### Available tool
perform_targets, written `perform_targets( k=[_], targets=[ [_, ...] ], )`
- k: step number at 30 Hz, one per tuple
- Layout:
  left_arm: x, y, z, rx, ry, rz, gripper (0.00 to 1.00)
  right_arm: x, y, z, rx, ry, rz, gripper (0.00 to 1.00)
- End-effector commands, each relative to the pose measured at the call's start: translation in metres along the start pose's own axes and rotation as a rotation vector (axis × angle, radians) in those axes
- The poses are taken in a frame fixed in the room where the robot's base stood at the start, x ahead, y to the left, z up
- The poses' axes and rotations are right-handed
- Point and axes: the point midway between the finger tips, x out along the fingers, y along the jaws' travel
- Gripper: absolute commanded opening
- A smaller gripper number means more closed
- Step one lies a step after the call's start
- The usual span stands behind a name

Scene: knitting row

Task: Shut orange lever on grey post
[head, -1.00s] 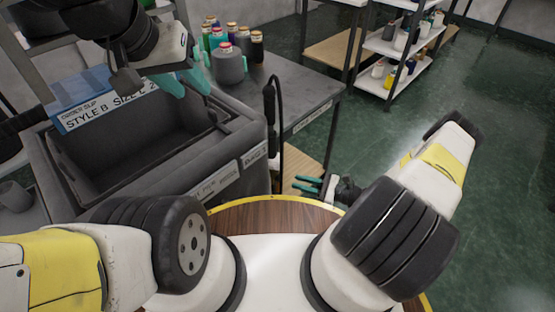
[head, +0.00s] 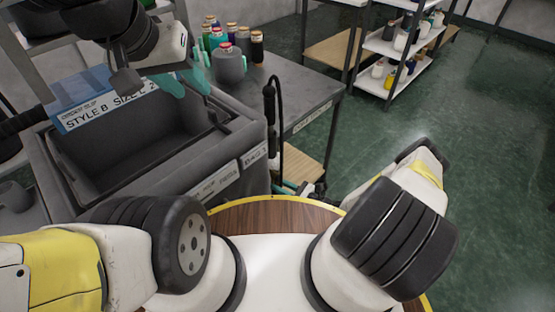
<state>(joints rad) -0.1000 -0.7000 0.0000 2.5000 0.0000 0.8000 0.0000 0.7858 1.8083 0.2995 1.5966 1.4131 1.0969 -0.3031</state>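I cannot make out an orange lever or its grey post in the head view. My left gripper (head: 184,82) has teal fingers and hangs above the back right part of the grey bin (head: 237,150). It seems to hold nothing, but its finger gap is unclear. My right gripper (head: 286,188) is low, beside the bin's right side and just beyond the brown wooden round edge. Only a little of its teal fingers shows, so its opening is hidden.
A grey table (head: 300,88) behind the bin carries several thread cones and a grey mug-like cone (head: 229,66). A black upright handle with a cable (head: 269,108) stands at the bin's right. Shelves (head: 392,84) stand farther back. Green floor (head: 480,200) is open at right.

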Motion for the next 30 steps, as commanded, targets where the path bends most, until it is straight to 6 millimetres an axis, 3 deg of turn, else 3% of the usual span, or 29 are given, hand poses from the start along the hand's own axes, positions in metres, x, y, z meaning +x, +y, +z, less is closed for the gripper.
perform_targets(
  k=[7,11,30],
  targets=[
    [0.0000,0.0000,0.0000,0.000,0.000,0.000,0.36,0.0012,0.0000,0.0000,0.000,0.000,0.000,0.23],
    [0.0000,0.0000,0.0000,0.000,0.000,0.000,0.36,0.0011,0.0000,0.0001,0.000,0.000,0.000,0.00],
    [0.0000,0.0000,0.0000,0.000,0.000,0.000,0.36,0.0007,-0.0001,0.0001,0.000,0.000,0.000,0.00]
  ],
)
